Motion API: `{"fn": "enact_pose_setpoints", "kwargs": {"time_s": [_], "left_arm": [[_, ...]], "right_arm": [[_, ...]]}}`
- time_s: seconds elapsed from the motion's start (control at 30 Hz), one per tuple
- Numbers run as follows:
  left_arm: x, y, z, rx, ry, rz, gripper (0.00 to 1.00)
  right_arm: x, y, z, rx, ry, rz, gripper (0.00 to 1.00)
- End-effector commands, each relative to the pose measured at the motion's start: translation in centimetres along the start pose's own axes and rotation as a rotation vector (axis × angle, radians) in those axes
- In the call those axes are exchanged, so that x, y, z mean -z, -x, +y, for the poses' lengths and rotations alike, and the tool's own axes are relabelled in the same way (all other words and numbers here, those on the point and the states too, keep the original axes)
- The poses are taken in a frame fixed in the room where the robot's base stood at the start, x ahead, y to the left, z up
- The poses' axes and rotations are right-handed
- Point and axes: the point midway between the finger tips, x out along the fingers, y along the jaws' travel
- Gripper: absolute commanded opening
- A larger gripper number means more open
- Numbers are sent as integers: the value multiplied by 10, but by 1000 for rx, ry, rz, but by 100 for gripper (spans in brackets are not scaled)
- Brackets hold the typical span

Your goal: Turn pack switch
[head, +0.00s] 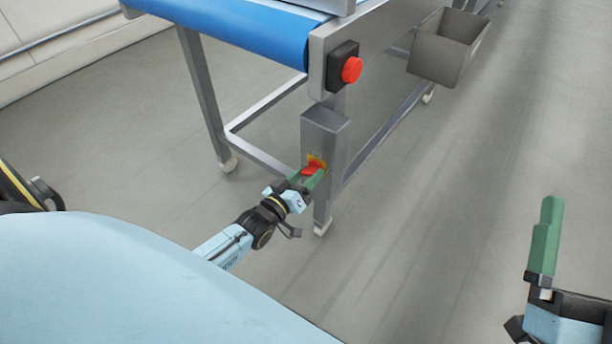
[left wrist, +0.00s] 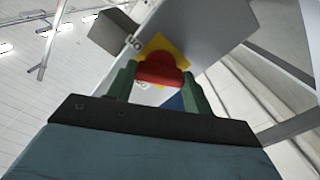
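The pack switch is a red rotary knob (head: 312,168) on a yellow plate, set on the side of a grey metal box (head: 325,125) at the conveyor's leg. My left gripper (head: 308,178) is at the switch. In the left wrist view the red knob (left wrist: 160,68) stands in front of the yellow plate (left wrist: 165,45) and fills the gap between the two green fingertips (left wrist: 160,78). The fingers appear to press its two sides. My right gripper (head: 546,240) is far from the switch, at the lower right; its green fingers overlap, so its opening is unclear.
A red push button (head: 351,70) on a black housing sits above the switch box, at the end of the blue conveyor belt (head: 245,28). A grey bin (head: 440,62) hangs on the conveyor's right side. The floor right of the conveyor is clear.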

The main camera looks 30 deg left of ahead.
Motion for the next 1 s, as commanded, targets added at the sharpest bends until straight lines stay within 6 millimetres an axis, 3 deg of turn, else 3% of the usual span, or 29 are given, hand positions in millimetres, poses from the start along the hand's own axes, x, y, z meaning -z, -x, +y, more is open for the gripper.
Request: {"fn": "enact_pose_setpoints", "kwargs": {"time_s": [0.03,0.13,0.6,1.0], "left_arm": [[0,0,0,0,0,0,41],[0,0,0,0,0,0,28],[1,0,1,1,-137,0,28],[1,0,1,0,-407,0,28]], "right_arm": [[0,0,0,0,0,-1,100],[0,0,0,0,0,-1,100],[-9,-1,1,-3,1,-112,100],[-59,14,11,-25,17,-433,100]]}}
